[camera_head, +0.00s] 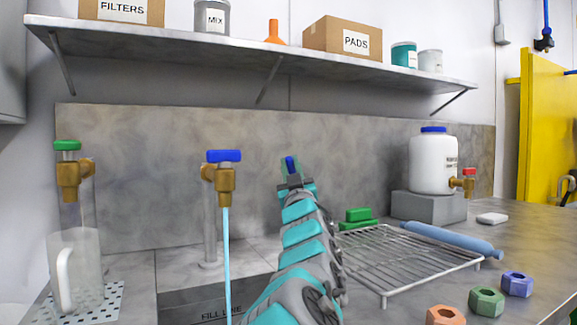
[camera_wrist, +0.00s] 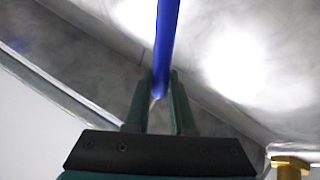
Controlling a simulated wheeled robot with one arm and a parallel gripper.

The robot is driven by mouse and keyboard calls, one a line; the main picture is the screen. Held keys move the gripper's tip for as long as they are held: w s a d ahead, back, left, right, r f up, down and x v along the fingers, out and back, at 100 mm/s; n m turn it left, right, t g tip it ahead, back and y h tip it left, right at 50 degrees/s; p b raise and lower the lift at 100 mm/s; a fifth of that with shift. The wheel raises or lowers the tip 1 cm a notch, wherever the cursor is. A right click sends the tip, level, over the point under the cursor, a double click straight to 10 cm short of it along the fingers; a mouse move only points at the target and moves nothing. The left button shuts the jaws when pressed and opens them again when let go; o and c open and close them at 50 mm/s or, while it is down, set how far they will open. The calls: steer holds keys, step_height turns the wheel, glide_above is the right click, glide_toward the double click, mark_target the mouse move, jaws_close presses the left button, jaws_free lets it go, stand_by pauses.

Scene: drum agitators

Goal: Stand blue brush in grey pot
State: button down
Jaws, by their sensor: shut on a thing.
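My gripper (camera_head: 291,172) is raised in front of the grey back wall, at the middle of the head view. It is shut on a blue rod, which looks like the handle of the blue brush (camera_head: 290,164). In the wrist view the blue brush (camera_wrist: 166,45) runs from between the green fingertips (camera_wrist: 160,90) to the top edge. Its bristles do not show in either view.
A shelf (camera_head: 200,43) runs above my gripper. A blue-handled tap (camera_head: 222,180) pours water at left, near a clear jug (camera_head: 75,265). At right are a wire rack (camera_head: 410,258), green blocks (camera_head: 358,215), a blue roller (camera_head: 450,240), hex nuts (camera_head: 486,301) and a white tank (camera_head: 432,165).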

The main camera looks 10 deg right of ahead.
steer(key=shift+f, duration=0.1)
steer(key=shift+f+b, duration=0.25)
steer(key=shift+b, duration=0.15)
steer(key=c, duration=0.8)
jaws_free()
steer(key=shift+o, duration=0.2)
steer(key=shift+r, duration=0.2)
